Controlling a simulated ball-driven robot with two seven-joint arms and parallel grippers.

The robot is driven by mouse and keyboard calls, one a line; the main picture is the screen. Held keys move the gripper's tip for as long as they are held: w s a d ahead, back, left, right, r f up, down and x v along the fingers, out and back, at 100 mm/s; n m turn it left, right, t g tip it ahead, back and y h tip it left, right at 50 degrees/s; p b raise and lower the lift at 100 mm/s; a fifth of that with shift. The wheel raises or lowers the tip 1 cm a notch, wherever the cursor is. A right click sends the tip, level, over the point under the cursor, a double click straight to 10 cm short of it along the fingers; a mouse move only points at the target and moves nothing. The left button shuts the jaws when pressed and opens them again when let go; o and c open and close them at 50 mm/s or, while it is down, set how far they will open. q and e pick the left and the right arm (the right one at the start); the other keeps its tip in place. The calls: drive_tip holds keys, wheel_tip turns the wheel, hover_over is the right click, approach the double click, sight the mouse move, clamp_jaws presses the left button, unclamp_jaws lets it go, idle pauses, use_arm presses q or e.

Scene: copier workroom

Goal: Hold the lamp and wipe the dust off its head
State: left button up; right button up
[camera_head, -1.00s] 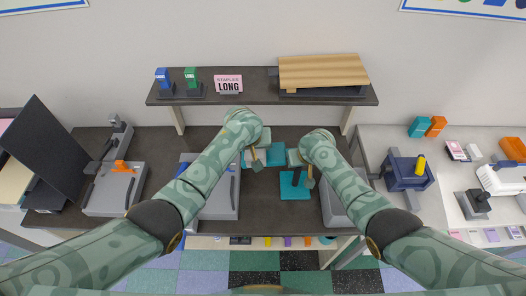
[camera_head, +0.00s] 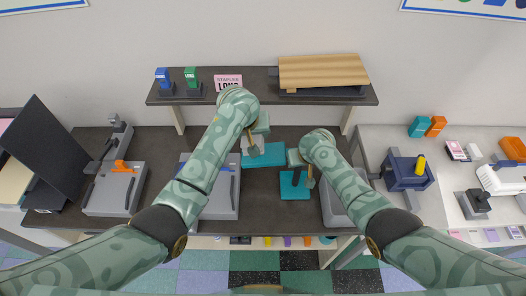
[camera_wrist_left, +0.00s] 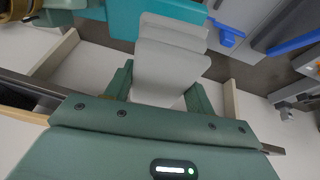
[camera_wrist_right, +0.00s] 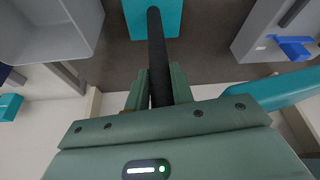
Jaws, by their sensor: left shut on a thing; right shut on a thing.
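The lamp has a teal head (camera_head: 266,156), a dark post (camera_wrist_right: 157,60) and a flat teal base (camera_head: 295,187) on the dark table. My right gripper (camera_head: 307,172) is shut on the post, and the base stands below it. The head reaches out to the left and shows at the right edge of the right wrist view (camera_wrist_right: 288,88). My left gripper (camera_head: 256,144) is shut on a pale grey cloth (camera_wrist_left: 170,60) at the left end of the head. The cloth overlaps the head (camera_wrist_left: 155,15) in the left wrist view; I cannot tell whether they touch. No dust is discernible.
A grey machine with a blue part (camera_head: 221,193) stands left of the lamp, and a grey tray (camera_head: 333,208) stands to its right. A raised shelf (camera_head: 257,98) with stamps, a pink sign and a wooden board runs behind.

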drive_tip(key=o, duration=1.1)
drive_tip(key=shift+c, duration=0.2)
drive_tip(key=v, duration=1.2)
drive_tip(key=shift+d+f, duration=0.1)
drive_tip(key=shift+d, duration=0.05)
